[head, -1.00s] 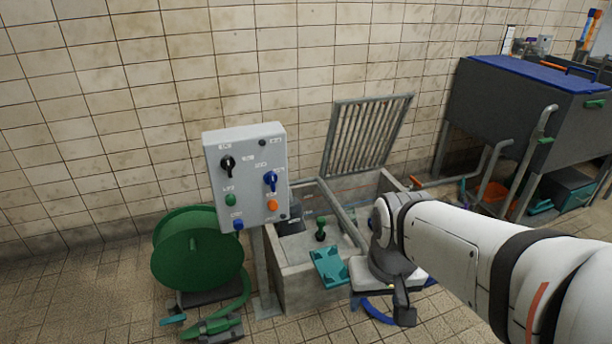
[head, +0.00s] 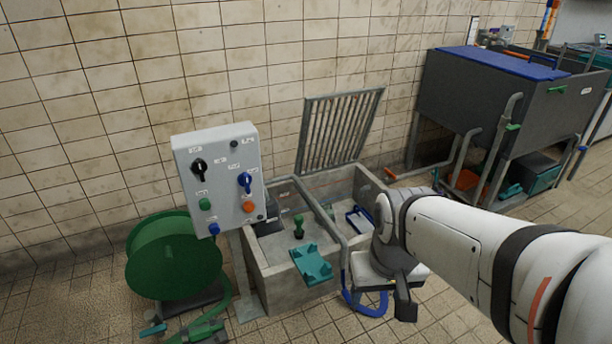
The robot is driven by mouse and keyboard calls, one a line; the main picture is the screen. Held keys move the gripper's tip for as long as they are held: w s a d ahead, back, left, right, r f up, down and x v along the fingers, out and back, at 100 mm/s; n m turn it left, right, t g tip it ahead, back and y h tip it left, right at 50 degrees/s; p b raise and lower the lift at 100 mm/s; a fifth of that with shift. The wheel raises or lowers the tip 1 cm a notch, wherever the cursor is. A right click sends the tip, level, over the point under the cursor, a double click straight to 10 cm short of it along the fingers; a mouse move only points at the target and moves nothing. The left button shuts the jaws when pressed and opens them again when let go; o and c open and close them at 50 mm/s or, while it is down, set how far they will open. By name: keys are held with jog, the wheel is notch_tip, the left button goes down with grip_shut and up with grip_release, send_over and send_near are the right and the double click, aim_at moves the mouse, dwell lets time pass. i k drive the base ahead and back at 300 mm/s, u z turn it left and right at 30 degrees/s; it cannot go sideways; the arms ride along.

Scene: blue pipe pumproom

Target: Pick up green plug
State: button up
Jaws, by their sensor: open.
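A green plug (head: 299,227) stands upright inside the left part of the concrete basin (head: 262,288), with its knob on top and a dark base. My gripper (head: 388,298) is to the right of the basin, lower in the picture and apart from the plug. It is open, and I see nothing between its fingers. My arm covers part of the floor to the right of the basin.
A teal bracket (head: 312,263) lies at the basin's front rim. A grey control box (head: 220,180) and a green hose reel (head: 174,256) stand left. A barred grate (head: 338,128) is raised behind. A dark tank (head: 490,100) stands right.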

aim_at(300, 232)
jog(key=u, duration=0.05)
jog(key=i, duration=1.7)
jog(key=u, duration=0.3)
